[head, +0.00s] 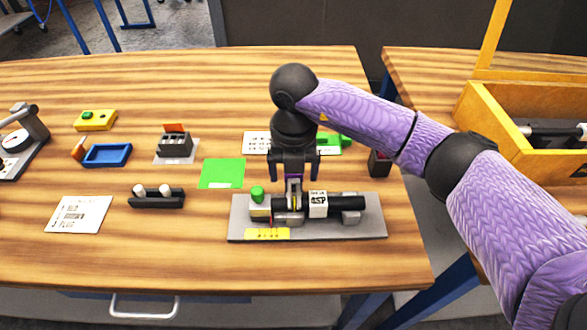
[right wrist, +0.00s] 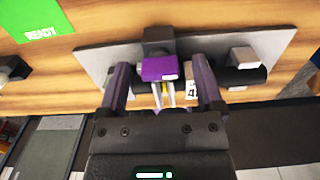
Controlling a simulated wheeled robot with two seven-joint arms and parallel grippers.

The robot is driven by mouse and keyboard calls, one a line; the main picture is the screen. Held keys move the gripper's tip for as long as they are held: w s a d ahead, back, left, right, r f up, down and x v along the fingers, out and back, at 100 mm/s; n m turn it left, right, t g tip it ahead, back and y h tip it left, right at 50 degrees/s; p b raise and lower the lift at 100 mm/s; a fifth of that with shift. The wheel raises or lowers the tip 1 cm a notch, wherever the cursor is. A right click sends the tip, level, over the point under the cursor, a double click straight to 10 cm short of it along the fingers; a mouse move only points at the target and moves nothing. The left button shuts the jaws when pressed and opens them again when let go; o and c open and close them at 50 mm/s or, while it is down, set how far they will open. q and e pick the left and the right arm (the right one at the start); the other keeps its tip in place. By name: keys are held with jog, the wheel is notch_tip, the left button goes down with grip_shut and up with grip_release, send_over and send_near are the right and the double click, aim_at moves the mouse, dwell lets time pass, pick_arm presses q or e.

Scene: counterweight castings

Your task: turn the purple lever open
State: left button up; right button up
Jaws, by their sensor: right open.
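The purple lever (right wrist: 160,68) shows in the right wrist view as a purple grip on two pale arms, standing over a black cylinder on a grey base plate (head: 370,229). In the head view it is mostly hidden by the gripper; its pale arms (head: 293,192) show below the fingers. My right gripper (head: 294,168) is open above the plate, fingers pointing down. In the right wrist view its fingers (right wrist: 161,75) stand on either side of the lever, with a gap visible on each side. My left gripper is out of view.
On the same plate sit a green knob (head: 257,194), a yellow label (head: 267,234) and a black cylinder (head: 346,203). A green mat (head: 222,173), black holder (head: 156,198) and blue tray (head: 107,155) lie to the left. A yellow crate (head: 497,122) stands at right. The front table strip is clear.

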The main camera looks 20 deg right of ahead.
grip_shut()
